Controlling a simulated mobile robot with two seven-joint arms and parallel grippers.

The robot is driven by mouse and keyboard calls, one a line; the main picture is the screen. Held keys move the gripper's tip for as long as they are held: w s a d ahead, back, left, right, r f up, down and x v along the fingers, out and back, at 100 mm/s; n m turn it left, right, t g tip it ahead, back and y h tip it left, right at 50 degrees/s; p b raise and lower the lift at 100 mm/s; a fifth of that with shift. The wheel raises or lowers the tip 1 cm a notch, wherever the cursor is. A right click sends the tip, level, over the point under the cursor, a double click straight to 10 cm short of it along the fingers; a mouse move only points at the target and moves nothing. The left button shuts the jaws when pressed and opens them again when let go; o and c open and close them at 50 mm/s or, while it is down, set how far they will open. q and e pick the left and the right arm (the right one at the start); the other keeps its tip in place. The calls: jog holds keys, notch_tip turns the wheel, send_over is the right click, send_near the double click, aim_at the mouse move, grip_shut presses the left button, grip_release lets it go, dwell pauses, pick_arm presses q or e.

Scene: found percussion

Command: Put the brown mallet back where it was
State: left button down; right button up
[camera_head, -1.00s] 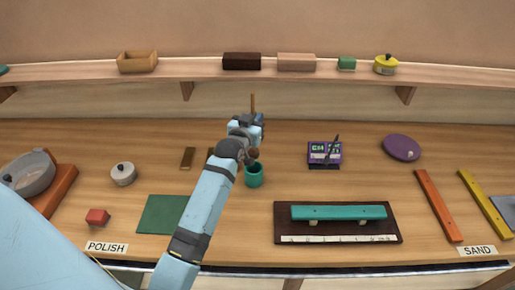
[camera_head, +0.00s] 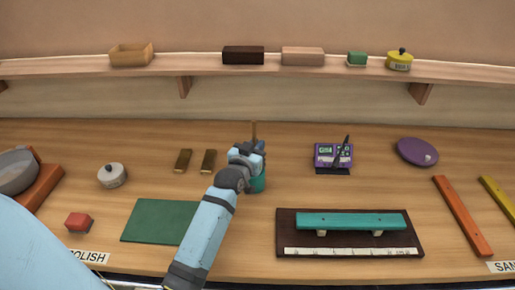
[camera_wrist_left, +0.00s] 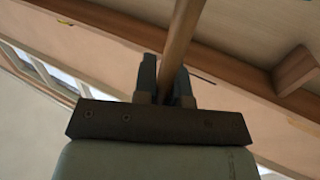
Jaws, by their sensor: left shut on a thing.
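My left gripper (camera_head: 250,150) is shut on a thin brown stick (camera_head: 254,131), the mallet's handle, which stands upright above the jaws. The handle also shows in the left wrist view (camera_wrist_left: 182,40), running up from between the two fingers. The mallet's head is not clearly visible. A teal cup (camera_head: 259,184) stands on the bench directly below and behind my gripper, partly hidden by it. I cannot tell whether the mallet's lower end is inside the cup. My right gripper is not in view.
A purple device (camera_head: 333,153) and a teal bar on a dark board (camera_head: 290,244) lie to the right. A shelf (camera_head: 210,66) runs behind.

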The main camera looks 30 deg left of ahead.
pick_arm(q)
jog(key=shift+s, duration=0.15)
jog(key=c, duration=1.2)
grip_release()
jog(key=s+p, duration=0.1)
jog(key=s, duration=0.3)
jog(key=s+d+p, duration=0.1)
jog(key=s+p, duration=0.1)
jog(key=s, duration=0.2)
jog(key=s+p, duration=0.1)
jog(key=s, duration=0.2)
jog(key=shift+s+d+r+p, duration=0.35)
jog(key=shift+s+d, duration=0.05)
